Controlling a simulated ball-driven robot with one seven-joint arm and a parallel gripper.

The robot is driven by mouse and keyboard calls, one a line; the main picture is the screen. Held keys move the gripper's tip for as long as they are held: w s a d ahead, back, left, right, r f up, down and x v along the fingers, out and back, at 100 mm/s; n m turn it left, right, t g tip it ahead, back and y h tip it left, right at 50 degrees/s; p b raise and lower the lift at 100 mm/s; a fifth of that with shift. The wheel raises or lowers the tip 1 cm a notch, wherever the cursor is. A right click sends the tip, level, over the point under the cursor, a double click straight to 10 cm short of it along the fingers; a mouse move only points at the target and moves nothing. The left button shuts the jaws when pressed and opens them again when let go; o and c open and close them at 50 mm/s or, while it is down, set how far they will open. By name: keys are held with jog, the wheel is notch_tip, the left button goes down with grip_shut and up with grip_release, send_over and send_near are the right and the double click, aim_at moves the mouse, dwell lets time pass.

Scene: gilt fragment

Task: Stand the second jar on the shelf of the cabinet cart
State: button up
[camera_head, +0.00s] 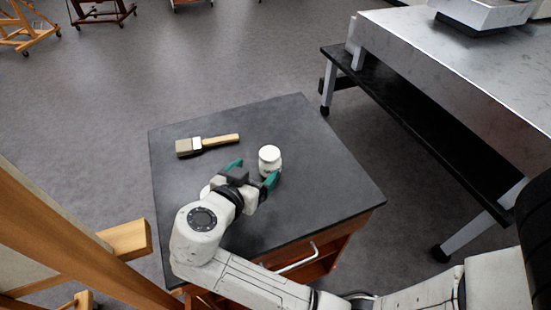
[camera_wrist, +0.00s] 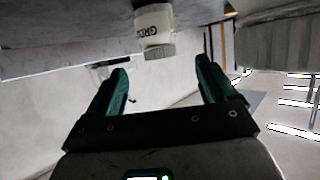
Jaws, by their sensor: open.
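A white jar (camera_head: 269,158) with a white lid stands upright on the dark top of the cabinet cart (camera_head: 318,140). In the wrist view the jar (camera_wrist: 154,25) appears upside down at the top edge, with lettering on its label. My gripper (camera_head: 256,171) is open beside the jar on its near side. One green finger overlaps the jar's lower right in the head view. In the wrist view the jar lies ahead, between the lines of the two fingers, not clasped. Part of the cart's reddish wooden open front (camera_head: 322,262) shows below the top; my arm hides much of it.
A flat brush (camera_head: 207,145) with a wooden handle lies on the cart top, left of the jar. A metal-topped table (camera_head: 450,60) with a black lower shelf stands at right. A wooden easel (camera_head: 75,235) is close at left. The cart top's far right is clear.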

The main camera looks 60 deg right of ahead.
aim_at(272, 152)
jog(key=p+x, duration=0.1)
jog(key=x, duration=0.2)
jog(key=p+x, duration=0.1)
jog(key=x, duration=0.2)
jog(key=r+x, duration=0.1)
jog(key=x, duration=0.3)
jog(key=shift+d+p, duration=0.2)
jog(key=shift+p, duration=0.2)
jog(key=shift+d+f, duration=0.35)
jog(key=shift+d, duration=0.05)
jog(key=c, duration=1.2)
jog(key=shift+w+r, duration=0.1)
jog(key=shift+c, duration=0.5)
